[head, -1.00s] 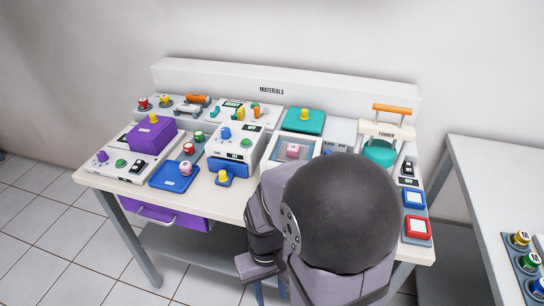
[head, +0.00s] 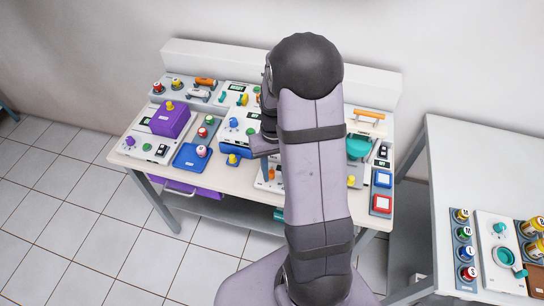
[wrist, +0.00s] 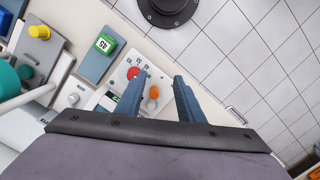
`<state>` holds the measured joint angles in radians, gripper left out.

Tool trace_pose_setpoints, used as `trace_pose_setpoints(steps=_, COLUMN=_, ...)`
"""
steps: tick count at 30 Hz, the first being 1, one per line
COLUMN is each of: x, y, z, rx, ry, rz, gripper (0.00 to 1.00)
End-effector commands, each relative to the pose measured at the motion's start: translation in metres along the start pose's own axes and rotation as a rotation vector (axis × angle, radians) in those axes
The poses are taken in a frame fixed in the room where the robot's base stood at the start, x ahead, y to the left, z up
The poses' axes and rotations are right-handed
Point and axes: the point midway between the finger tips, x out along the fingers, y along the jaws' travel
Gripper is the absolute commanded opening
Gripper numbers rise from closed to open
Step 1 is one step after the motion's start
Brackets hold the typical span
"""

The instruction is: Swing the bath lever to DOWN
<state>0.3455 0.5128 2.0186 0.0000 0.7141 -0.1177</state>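A small orange-tipped lever (wrist: 154,92) stands on a white panel (wrist: 122,74) with a red dial (wrist: 134,73) in the wrist view. I take it for the bath lever, but no label confirms this. My gripper (wrist: 160,76) is open, with one blue-grey finger on each side of the orange tip in the picture. I cannot tell whether either finger touches it. An orange spot (head: 271,174) on a white unit shows beside my arm in the head view. My arm hides the fingers and much of the unit there.
A green block marked 45 (wrist: 105,43) sits on a blue-grey pad beside the panel. A yellow knob (wrist: 39,32) stands farther left. In the head view, a purple box (head: 170,119) and blue tray (head: 192,157) lie left; a side table (head: 450,165) stands right.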

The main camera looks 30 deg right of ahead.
Motion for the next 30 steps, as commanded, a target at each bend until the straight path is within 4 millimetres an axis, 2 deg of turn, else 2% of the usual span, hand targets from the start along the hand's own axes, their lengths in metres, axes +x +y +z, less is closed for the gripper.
trace_pose_setpoints(steps=1, x=-0.010, y=0.003, z=-0.025, rx=-0.036, ry=0.055, rz=0.008, gripper=0.35)
trace_pose_setpoints(steps=3, x=-0.023, y=0.005, z=-0.046, rx=-0.100, ry=0.106, rz=0.018, gripper=0.35)
trace_pose_setpoints(steps=9, x=-0.022, y=0.005, z=-0.045, rx=-0.213, ry=0.103, rz=0.024, gripper=0.35)
trace_pose_setpoints(steps=17, x=-0.017, y=0.004, z=-0.045, rx=-0.221, ry=0.100, rz=0.023, gripper=0.35)
trace_pose_setpoints(steps=30, x=0.030, y=0.005, z=-0.049, rx=-0.220, ry=0.098, rz=0.023, gripper=0.35)
